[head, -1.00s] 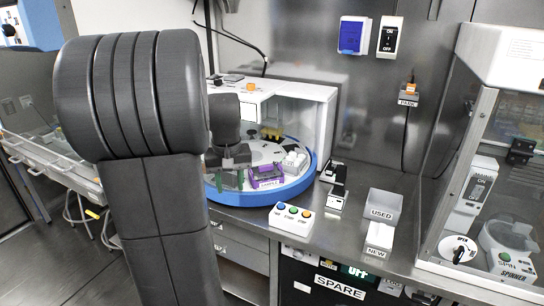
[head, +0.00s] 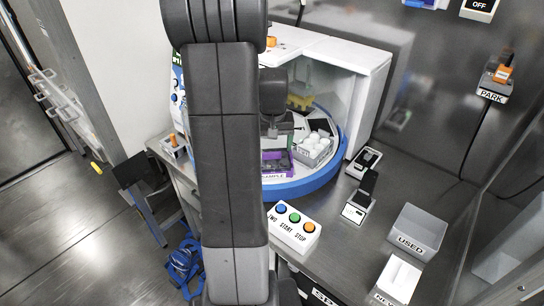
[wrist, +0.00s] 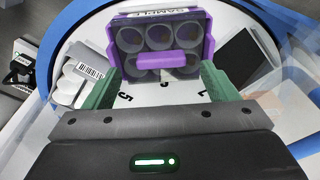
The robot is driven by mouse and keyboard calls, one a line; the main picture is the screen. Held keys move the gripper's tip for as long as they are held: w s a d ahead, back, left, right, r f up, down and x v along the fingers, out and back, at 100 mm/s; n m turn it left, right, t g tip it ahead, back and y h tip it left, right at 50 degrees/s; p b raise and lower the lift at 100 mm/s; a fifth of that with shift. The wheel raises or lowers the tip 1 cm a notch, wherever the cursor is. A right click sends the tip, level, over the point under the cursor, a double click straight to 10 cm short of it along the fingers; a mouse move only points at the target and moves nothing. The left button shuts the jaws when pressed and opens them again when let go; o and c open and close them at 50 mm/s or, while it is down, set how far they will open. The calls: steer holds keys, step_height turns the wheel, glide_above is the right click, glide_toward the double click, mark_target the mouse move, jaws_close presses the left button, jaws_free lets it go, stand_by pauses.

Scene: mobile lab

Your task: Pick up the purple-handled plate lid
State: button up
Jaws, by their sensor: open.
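The purple-handled plate lid (wrist: 158,62) shows in the wrist view, a purple frame and raised handle bar over several round wells. In the head view the purple plate (head: 275,161) sits on the round blue-rimmed turntable (head: 297,191), behind a "SAMPLE" label. My gripper (wrist: 158,88) is open, its two green fingers spread left and right. In the wrist view the handle lies between and just beyond the fingertips; no contact shows. My arm hides much of the gripper and plate in the head view.
A white housing (head: 366,75) stands over the turntable's back. A grey rack of white round items (head: 314,151) sits beside the plate. A three-button box (head: 294,229) is in front, with USED (head: 418,232) and NEW (head: 399,277) bins to the right.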

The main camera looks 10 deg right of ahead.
mark_target(272, 153)
steer(key=shift+w+f, duration=0.15)
steer(key=shift+f, duration=1.25)
steer(key=shift+c, duration=0.4)
steer(key=c, duration=1)
steer(key=shift+r, duration=0.1)
step_height(272, 153, up, 18)
steer(key=shift+f+b, duration=0.1)
steer(key=shift+b, duration=0.2)
